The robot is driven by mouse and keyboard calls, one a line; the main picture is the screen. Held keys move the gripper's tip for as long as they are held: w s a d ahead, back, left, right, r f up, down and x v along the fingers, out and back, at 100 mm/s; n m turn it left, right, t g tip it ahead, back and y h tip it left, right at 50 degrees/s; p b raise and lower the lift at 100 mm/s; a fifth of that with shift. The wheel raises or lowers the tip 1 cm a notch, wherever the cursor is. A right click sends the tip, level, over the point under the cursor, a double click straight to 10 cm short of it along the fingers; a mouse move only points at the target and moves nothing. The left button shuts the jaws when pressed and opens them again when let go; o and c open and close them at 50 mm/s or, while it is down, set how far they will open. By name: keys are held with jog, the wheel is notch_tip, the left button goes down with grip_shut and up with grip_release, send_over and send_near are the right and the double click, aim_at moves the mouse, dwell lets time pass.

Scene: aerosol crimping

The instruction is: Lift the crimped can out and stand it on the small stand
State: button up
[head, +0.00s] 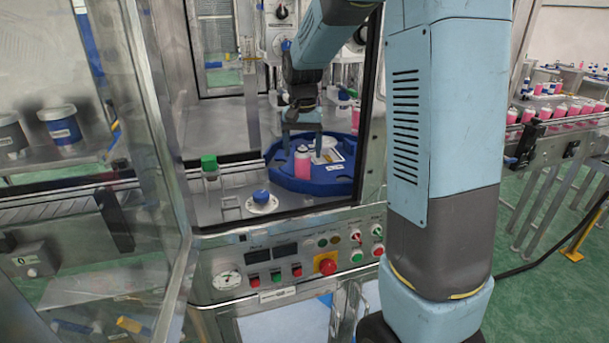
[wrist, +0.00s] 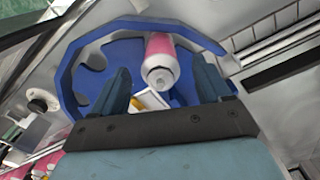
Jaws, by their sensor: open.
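The pink can (head: 302,165) with a white top stands upright in the blue round holder (head: 335,188) inside the machine. In the wrist view the can (wrist: 159,47) shows its white top toward the camera. My gripper (head: 302,147) is open above the can, with its fingers pointing down. In the wrist view its fingers (wrist: 163,78) lie to the left and right of the can's top, with gaps on both sides. I cannot tell for sure which thing is the small stand; a white round piece with a blue top (head: 261,201) sits on the deck to the front left.
A green-capped post (head: 209,164) stands left of the holder. The machine's door frame and glass panel (head: 140,130) bound the opening on the left. The control panel (head: 290,265) runs below the front edge. Several pink cans (head: 560,110) stand on a conveyor at right.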

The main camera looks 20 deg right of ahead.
aim_at(303, 163)
jog(key=shift+w+f, duration=0.15)
jog(key=shift+f, duration=2.5)
jog(key=c, duration=1.1)
